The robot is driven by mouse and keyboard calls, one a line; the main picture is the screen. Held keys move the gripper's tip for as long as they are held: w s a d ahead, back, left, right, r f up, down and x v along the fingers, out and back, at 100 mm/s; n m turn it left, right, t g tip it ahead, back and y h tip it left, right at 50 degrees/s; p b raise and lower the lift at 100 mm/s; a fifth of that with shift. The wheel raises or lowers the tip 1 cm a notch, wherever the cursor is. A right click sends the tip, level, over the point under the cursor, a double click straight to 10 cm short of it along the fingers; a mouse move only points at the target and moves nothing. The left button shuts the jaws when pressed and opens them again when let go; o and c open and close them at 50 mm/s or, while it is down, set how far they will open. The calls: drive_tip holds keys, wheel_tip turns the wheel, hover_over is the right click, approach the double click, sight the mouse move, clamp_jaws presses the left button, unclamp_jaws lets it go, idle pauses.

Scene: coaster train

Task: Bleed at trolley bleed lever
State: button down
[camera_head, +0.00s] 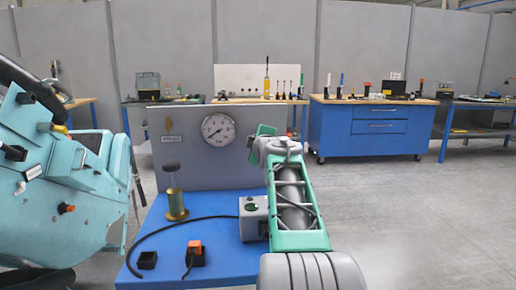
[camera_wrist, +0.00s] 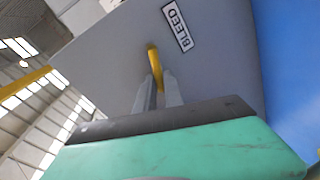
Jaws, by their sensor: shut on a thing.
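In the wrist view a yellow lever (camera_wrist: 153,58) stands out from a grey panel beside a white label reading BLEED (camera_wrist: 177,29). My gripper (camera_wrist: 158,80) has its two grey fingers close on either side of the lever, shut on it. The lever's lower part is hidden between the fingers. In the head view the grey panel (camera_head: 230,170) of the trolley carries a round dial gauge (camera_head: 218,129); the needle is too small to read surely. My green arm reaches to the panel's right end, and my fingers are hidden there.
The trolley's blue deck (camera_head: 215,262) holds a brass fitting with a dark knob (camera_head: 174,190), a grey box (camera_head: 253,218), a black cable and an orange-topped switch (camera_head: 195,252). A turquoise machine (camera_head: 60,190) stands close on the left. Floor at right is clear before the blue workbench (camera_head: 368,130).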

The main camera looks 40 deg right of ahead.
drive_tip(key=shift+w+a+f+n+h+b, duration=0.1)
drive_tip(key=shift+f+n+h+b, duration=0.1)
drive_tip(key=shift+f+n+b, duration=0.35)
drive_tip(key=shift+a+f+n+h+b, duration=0.1)
drive_tip(key=shift+f+n+h+b, duration=0.15)
drive_tip(key=shift+n+b, duration=0.5)
drive_tip(key=shift+g, duration=0.3)
drive_tip(key=c, duration=1.5)
unclamp_jaws()
drive_tip(key=shift+o, duration=0.2)
drive_tip(key=v, duration=0.7)
drive_tip(key=shift+s, duration=0.35)
drive_tip(key=shift+a+r+p, duration=0.15)
drive_tip(key=shift+a+p, duration=0.05)
drive_tip(key=shift+p, duration=0.15)
